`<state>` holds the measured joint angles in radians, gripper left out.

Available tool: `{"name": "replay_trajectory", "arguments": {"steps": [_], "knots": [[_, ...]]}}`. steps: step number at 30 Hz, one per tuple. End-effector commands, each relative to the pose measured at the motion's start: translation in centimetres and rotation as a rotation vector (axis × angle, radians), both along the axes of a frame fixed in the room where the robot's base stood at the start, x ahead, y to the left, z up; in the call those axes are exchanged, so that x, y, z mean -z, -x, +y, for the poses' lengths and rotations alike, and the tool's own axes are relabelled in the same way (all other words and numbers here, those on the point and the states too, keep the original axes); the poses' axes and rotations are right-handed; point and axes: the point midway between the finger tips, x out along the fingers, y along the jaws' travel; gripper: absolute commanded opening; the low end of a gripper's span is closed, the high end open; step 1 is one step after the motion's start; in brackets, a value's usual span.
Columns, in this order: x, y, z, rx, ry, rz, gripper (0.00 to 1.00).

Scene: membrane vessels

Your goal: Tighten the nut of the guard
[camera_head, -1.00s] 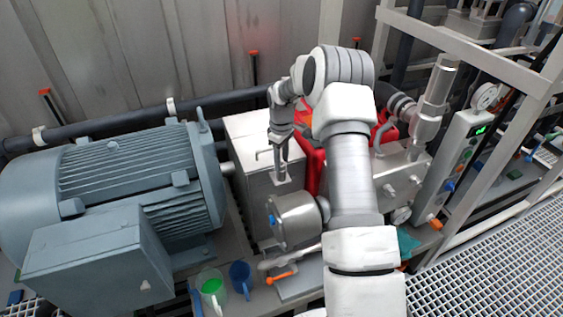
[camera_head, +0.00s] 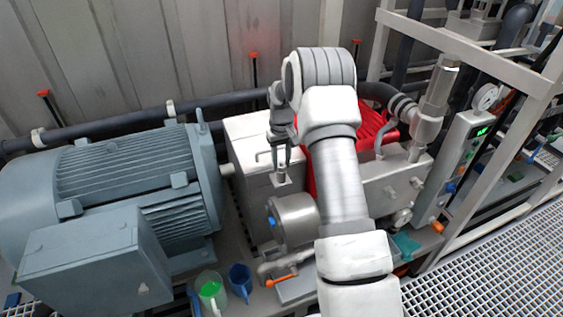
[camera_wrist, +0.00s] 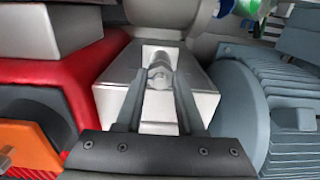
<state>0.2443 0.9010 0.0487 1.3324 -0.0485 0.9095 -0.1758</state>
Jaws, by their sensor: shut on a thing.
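The guard (camera_head: 255,146) is a pale metal box between the blue-grey motor and the pump; it also shows in the wrist view (camera_wrist: 202,82). The nut (camera_wrist: 159,76) sits on a short stud on a flat plate on the guard's top. My gripper (camera_wrist: 159,82) points down at it, with one finger on each side, shut on the nut. In the head view my gripper (camera_head: 282,176) stands upright over the guard's plate. The nut itself is too small to make out there.
The large motor (camera_head: 125,185) stands left of the guard. A red cover (camera_head: 370,125) and the metal pump block (camera_head: 385,180) lie right, partly behind my arm. A green-filled cup (camera_head: 211,290) and a blue cup (camera_head: 240,278) stand in front. A grey pipe (camera_head: 120,123) runs behind.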

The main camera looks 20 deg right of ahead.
Motion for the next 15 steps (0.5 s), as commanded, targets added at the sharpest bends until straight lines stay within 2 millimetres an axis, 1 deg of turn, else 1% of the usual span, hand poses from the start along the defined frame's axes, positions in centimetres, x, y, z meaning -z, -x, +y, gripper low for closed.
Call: {"name": "replay_trajectory", "arguments": {"steps": [13,14,15], "knots": [[-0.11,-0.06,0.01,0.013,-0.001,-0.002,0.00],[-0.10,-0.06,0.01,0.013,-0.001,-0.002,0.41],[-0.10,-0.06,0.00,0.013,-0.001,-0.002,0.48]]}}
